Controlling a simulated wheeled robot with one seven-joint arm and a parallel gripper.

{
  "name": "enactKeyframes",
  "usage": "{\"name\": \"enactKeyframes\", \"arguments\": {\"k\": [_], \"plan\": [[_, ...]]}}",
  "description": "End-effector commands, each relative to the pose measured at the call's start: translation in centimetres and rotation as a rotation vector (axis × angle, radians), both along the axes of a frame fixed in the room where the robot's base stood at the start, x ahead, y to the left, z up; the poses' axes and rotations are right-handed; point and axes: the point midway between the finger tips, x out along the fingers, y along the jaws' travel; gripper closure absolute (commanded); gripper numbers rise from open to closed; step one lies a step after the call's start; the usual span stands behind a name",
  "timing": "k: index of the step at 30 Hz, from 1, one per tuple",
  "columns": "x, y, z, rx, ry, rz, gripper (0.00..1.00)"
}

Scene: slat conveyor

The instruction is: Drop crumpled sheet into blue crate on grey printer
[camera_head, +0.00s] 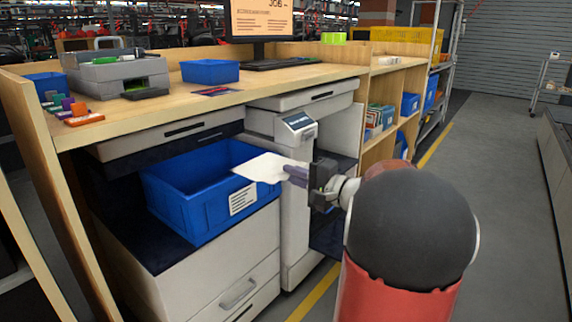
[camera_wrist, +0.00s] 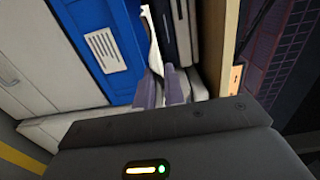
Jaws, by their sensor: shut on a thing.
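A white crumpled sheet (camera_head: 262,168) is held in my gripper (camera_head: 296,174), which is shut on its near edge. In the head view the sheet overlaps the right front rim of the blue crate (camera_head: 190,212); I cannot tell whether it is over the crate or in front of it. The crate looks empty and sits on the grey printer (camera_head: 205,262), under the counter. In the wrist view the sheet (camera_wrist: 151,40) shows edge-on between the fingers (camera_wrist: 163,88), with the blue crate (camera_wrist: 88,25) and its white label to the left.
The wooden counter (camera_head: 215,95) is above the crate and carries a small blue bin (camera_head: 210,71), a grey device (camera_head: 118,76) and a monitor. A grey post with a small panel (camera_head: 298,122) stands right of the crate.

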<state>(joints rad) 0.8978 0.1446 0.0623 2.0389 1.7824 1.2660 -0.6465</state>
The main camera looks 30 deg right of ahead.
Motion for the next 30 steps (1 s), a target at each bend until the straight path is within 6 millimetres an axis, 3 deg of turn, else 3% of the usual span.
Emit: {"name": "enactKeyframes", "arguments": {"k": [8,30], "plan": [[1.5,0.5,0.0,0.002,0.000,-0.002,1.00],[8.4,3.0,-1.1,0.001,0.000,-0.001,1.00]]}}
